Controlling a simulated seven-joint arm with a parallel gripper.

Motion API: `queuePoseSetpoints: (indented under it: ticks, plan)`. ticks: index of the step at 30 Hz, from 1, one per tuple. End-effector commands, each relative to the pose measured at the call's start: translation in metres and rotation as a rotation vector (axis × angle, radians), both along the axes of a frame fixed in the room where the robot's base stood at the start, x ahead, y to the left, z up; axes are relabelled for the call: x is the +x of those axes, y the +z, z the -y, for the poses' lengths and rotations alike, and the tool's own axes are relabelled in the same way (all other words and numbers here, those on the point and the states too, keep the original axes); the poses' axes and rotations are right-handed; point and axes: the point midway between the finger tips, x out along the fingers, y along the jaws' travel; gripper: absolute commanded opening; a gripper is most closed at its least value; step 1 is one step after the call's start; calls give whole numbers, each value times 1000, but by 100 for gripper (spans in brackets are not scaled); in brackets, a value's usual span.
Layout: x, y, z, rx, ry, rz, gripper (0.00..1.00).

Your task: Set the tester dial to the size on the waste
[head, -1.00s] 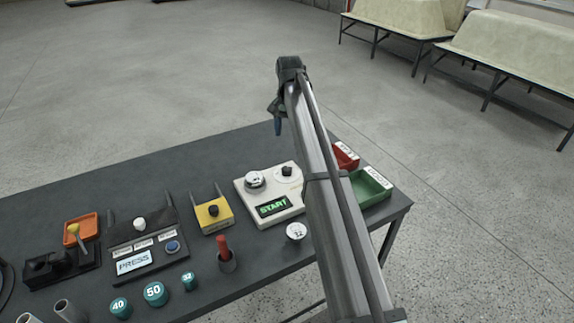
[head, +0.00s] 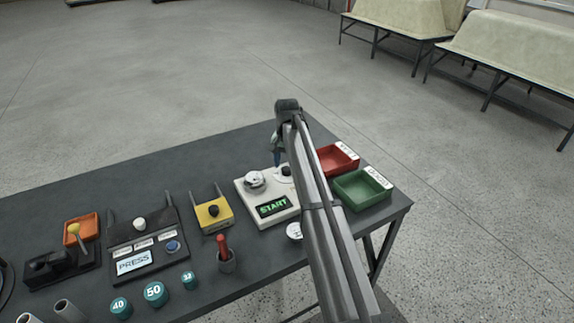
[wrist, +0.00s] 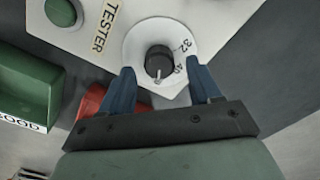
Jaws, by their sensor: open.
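The white tester (head: 250,208) stands on the table with a lit START display (head: 272,207). In the wrist view its black dial knob (wrist: 158,60) sits on a white disc marked 32 and 40; other marks are hidden or out of view. The knob's light pointer faces the gripper side. My gripper (wrist: 162,82) is open, its blue fingertips on either side of the knob's near edge, with no clear contact. In the head view my gripper (head: 279,160) is over the dial. A round white-topped piece (head: 293,231), possibly the waste, is partly behind my arm; its number is unreadable.
A metal fitting (head: 255,180) sits on the tester's left. Red (head: 334,159) and green (head: 359,191) trays stand to the right. A yellow device (head: 212,216), a red-handled tool (head: 223,247) and several teal numbered caps (head: 154,293) are left of my arm.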

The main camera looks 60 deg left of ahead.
Motion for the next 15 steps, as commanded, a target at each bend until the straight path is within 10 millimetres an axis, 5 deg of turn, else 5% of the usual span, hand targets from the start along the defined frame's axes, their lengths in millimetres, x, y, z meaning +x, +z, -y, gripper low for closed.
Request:
queuePoseSetpoints:
  ticks: [15]
  plan:
    - [0, -10, 0, 0, 0, 0, 59]
